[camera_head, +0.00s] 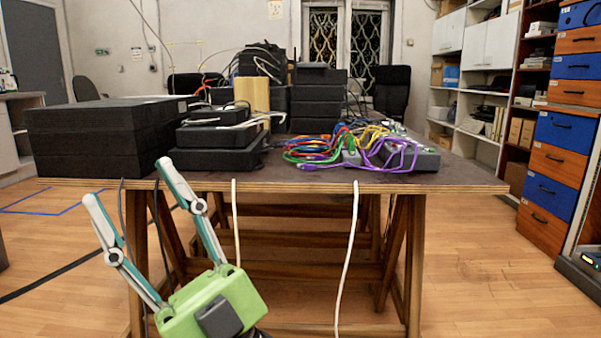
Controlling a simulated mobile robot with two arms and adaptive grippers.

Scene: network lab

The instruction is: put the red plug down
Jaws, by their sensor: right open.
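My right gripper (126,181) is in the lower left of the head view, in front of the table's near edge. Its two fingers are spread wide with nothing between them. A tangle of coloured cables (325,150) lies on the table's right half, with green, blue, yellow, purple and some red strands. I cannot pick out a red plug for certain in this tangle. The gripper is apart from the cables, to their left and nearer to me. My left gripper is not in view.
The wooden trestle table (460,178) has bare top at its right front. Black boxes (98,135) and stacked black devices (222,148) fill its left side. Two white cables (347,255) hang over the front edge. Blue and orange drawers (561,145) stand at the right.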

